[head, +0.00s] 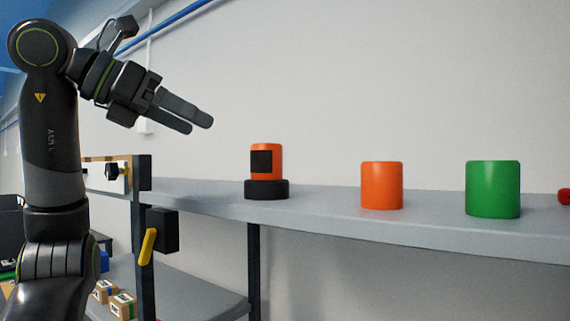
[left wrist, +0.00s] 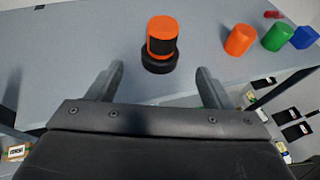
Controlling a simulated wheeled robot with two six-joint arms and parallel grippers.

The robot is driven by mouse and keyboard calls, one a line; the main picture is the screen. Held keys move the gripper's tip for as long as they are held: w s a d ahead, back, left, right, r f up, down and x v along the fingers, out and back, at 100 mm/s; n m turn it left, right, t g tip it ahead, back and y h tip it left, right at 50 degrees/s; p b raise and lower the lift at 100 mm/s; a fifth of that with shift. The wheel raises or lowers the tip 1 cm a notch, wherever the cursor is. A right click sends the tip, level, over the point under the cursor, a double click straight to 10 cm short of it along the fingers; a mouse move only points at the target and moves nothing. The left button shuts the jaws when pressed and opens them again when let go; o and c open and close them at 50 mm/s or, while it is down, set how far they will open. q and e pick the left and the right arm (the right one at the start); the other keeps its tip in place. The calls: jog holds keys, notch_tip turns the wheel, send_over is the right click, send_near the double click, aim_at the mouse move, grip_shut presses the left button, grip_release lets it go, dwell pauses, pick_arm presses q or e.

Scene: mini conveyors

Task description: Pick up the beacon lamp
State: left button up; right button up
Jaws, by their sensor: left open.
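The beacon lamp (head: 267,165) is an orange cylinder with a black square patch on a round black base. It stands upright on the grey shelf (head: 330,211). In the left wrist view the lamp (left wrist: 162,40) is at the top centre, beyond the fingertips. My left gripper (head: 201,124) is open and empty, above and to the left of the lamp in the head view. It also shows in the left wrist view (left wrist: 158,72), with its two fingers apart and the lamp clear of them. My right gripper is in neither view.
An orange cylinder (head: 381,186) and a green cylinder (head: 493,189) stand to the right of the lamp on the shelf. A red object (head: 564,197) is at the right edge. A blue object (left wrist: 304,37) shows in the wrist view. A wall stands behind. Small boxes (head: 122,305) lie lower left.

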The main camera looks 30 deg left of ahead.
aim_at(252, 151)
pick_arm(q)
jog(key=x, duration=0.6)
jog(key=shift+w+d+f, duration=0.1)
jog(key=shift+w+d, duration=0.15)
jog(key=shift+d, duration=0.1)
jog(key=p+x, duration=0.1)
jog(key=x, duration=0.3)
jog(key=shift+w+f, duration=0.1)
jog(key=shift+w, duration=0.3)
jog(key=shift+w+d+f+p, duration=0.2)
jog(key=shift+w+p, duration=0.2)
jog(key=shift+w, duration=0.05)
jog(key=shift+w+d+p, duration=0.15)
jog(key=shift+p, duration=0.15)
jog(key=p+x, duration=0.2)
jog(key=x, duration=0.2)
jog(key=shift+d, duration=0.1)
jog(key=shift+w+f, duration=0.15)
jog(key=shift+s, duration=0.25)
jog(key=c, duration=0.5)
jog(key=shift+w, duration=0.1)
jog(key=c, duration=0.6)
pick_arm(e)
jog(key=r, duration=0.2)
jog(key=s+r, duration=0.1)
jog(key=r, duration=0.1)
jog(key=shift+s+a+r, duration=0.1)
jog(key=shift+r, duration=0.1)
